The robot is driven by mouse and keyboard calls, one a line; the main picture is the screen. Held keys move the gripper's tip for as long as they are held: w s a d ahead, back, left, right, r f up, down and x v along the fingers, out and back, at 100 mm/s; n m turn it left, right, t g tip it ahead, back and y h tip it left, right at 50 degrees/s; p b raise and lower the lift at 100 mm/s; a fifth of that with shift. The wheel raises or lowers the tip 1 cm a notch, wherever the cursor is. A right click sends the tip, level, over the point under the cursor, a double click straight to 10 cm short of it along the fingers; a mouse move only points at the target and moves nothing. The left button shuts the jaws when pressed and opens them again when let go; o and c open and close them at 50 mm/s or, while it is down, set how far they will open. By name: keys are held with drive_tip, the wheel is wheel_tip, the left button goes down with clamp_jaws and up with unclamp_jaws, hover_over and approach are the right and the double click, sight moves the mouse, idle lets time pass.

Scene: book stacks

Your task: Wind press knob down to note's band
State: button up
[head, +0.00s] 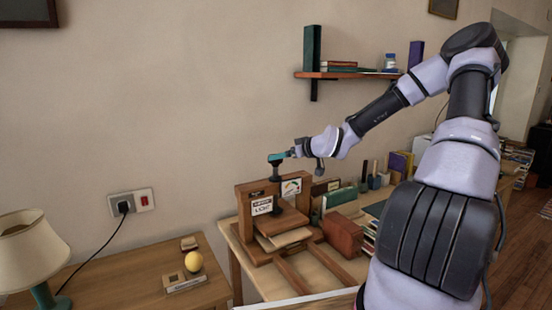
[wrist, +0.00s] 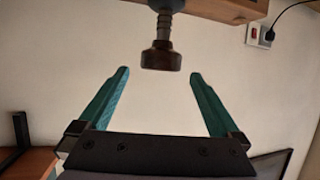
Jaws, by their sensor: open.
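The wooden book press (head: 244,212) stands on the table with its dark screw and knob on top. In the wrist view the round dark knob (wrist: 160,60) and its threaded shaft show at top centre. My gripper (head: 278,157) is at the knob's height, its teal fingers hiding part of it. In the wrist view my gripper (wrist: 159,74) is open, with the knob centred at the fingertips and clear space on both sides. A note (head: 262,205) reading "LIGHT" is on the press front. A card with coloured bands (head: 291,187) sits beside the screw; its pointer is too small to read.
Books and a reddish-brown block (head: 342,236) stand right of the press. A wall shelf (head: 345,75) with books is above. A side table at left holds a lamp (head: 30,245) and a yellow ball (head: 194,262). A plugged-in cord (head: 124,207) hangs from the wall socket.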

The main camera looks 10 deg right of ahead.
drive_tip(key=x, duration=0.5)
drive_tip(key=c, duration=1.4)
drive_tip(key=shift+o, duration=0.2)
drive_tip(key=shift+s, duration=0.1)
drive_tip(key=shift+a+m+h, duration=0.1)
drive_tip(key=shift+m+h, duration=0.3)
drive_tip(key=shift+h, duration=0.1)
drive_tip(key=m+h, duration=0.1)
drive_tip(key=m+t+h, duration=0.1)
drive_tip(key=h, duration=0.1)
drive_tip(key=shift+a+r+m+t, duration=0.1)
drive_tip(key=shift+a+m+t, duration=0.1)
drive_tip(key=shift+m+t, duration=0.1)
drive_tip(key=m+h, duration=0.3)
drive_tip(key=h, duration=0.1)
drive_tip(key=shift+r+m, duration=0.1)
drive_tip(key=shift+m, duration=0.2)
drive_tip(key=m+h, duration=0.2)
drive_tip(key=m+g+h, duration=0.1)
drive_tip(key=m+h, duration=0.1)
drive_tip(key=h, duration=0.1)
drive_tip(key=shift+d+m, duration=0.2)
drive_tip(key=shift+m, duration=0.2)
